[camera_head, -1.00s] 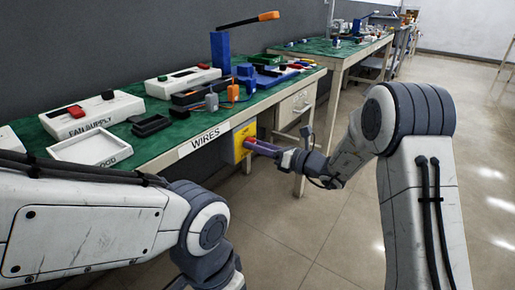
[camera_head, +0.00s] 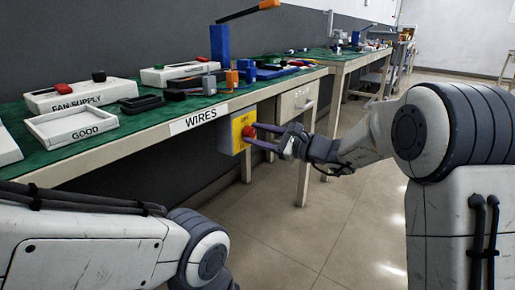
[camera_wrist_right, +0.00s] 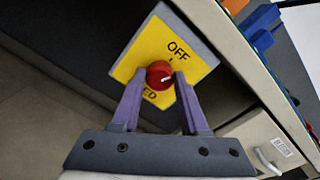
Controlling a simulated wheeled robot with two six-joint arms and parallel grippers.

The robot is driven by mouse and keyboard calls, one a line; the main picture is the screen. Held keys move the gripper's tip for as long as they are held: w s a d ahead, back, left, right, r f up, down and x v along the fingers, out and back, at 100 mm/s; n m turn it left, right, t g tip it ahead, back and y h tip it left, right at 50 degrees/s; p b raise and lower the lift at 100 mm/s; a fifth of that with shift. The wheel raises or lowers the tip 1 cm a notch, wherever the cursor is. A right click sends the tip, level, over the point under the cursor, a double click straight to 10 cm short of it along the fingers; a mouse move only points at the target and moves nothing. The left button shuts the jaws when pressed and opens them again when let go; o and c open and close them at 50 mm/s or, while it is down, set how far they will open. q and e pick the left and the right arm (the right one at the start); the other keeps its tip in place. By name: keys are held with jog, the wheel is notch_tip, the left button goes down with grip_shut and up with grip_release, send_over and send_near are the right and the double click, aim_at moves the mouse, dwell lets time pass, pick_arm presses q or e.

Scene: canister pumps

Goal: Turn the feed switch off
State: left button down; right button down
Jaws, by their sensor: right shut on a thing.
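The feed switch is a yellow plate (camera_head: 237,133) on a grey box at the bench's front edge. Its red round knob (camera_head: 249,131) shows also in the right wrist view (camera_wrist_right: 157,71), with a white mark pointing roughly right. The word OFF is above right of the knob there; the lower label is partly hidden, with "ED" legible. My right gripper (camera_wrist_right: 158,84) is shut on the red knob, one purple finger on each side. It reaches in from the right in the head view (camera_head: 251,134). My left arm shows at lower left, but its gripper is out of view.
The green-topped bench (camera_head: 150,117) carries a white GOOD tray (camera_head: 72,143), a FAN SUPPLY box (camera_head: 82,95), a dark tray (camera_head: 141,104) and a blue post (camera_head: 220,46). A drawer (camera_head: 297,101) is right of the switch. The floor to the right is clear.

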jog(key=n+b, duration=0.1)
jog(key=b, duration=0.1)
jog(key=n+b, duration=0.3)
jog(key=b, duration=0.1)
jog(key=shift+s+f, duration=0.1)
jog(key=shift+f, duration=0.2)
jog(key=shift+r+n+b, duration=0.15)
jog(key=shift+n+b, duration=0.6)
jog(key=shift+n, duration=0.05)
jog(key=shift+c, duration=2.1)
grip_release()
jog(key=shift+r, duration=0.1)
